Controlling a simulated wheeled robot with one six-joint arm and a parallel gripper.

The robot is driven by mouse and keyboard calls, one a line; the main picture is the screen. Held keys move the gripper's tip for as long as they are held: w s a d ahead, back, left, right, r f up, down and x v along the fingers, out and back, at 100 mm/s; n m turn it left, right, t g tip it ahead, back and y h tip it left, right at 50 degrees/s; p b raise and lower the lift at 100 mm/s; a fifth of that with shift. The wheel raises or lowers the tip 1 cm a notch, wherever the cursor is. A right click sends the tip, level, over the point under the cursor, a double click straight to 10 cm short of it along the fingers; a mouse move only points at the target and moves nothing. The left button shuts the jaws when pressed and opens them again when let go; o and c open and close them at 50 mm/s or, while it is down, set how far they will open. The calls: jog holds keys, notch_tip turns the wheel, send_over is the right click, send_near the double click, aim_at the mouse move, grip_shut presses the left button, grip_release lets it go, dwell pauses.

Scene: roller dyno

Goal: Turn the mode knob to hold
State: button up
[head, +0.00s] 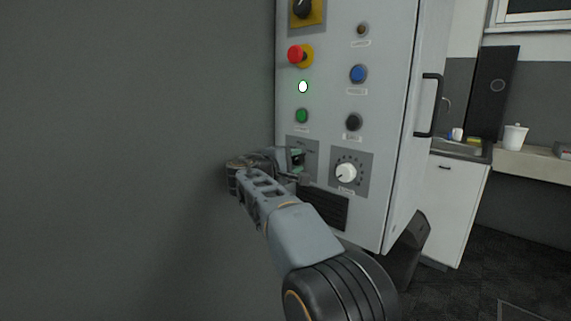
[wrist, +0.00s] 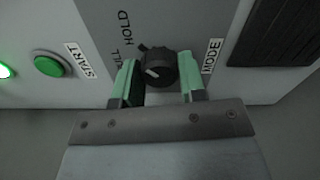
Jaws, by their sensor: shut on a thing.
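The mode knob (wrist: 160,66) is a black round knob with a short white mark, on a grey plate with the word MODE beside it. My gripper (wrist: 159,75) has its two green fingers on either side of the knob and is shut on it. The HOLD label (wrist: 124,27) is above and left of the knob in the wrist view. A second label ending in "ILL" is partly hidden by the left finger. The white mark lies toward the knob's left side; I cannot tell exactly which label it points at. In the head view my gripper (head: 297,160) hides most of the knob.
The grey cabinet (head: 385,150) also carries a red emergency button (head: 296,54), a lit white lamp (head: 303,87), a green start button (head: 302,116), a blue button (head: 358,74) and a white dial (head: 346,172). A dark vent (head: 325,208) is below. Bare wall is at left.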

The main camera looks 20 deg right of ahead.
jog(key=shift+r, duration=0.3)
jog(key=o, duration=0.9)
jog(key=shift+f, duration=0.2)
jog(key=v, duration=1.4)
jog(key=shift+w+p, duration=0.2)
jog(key=shift+p, duration=0.15)
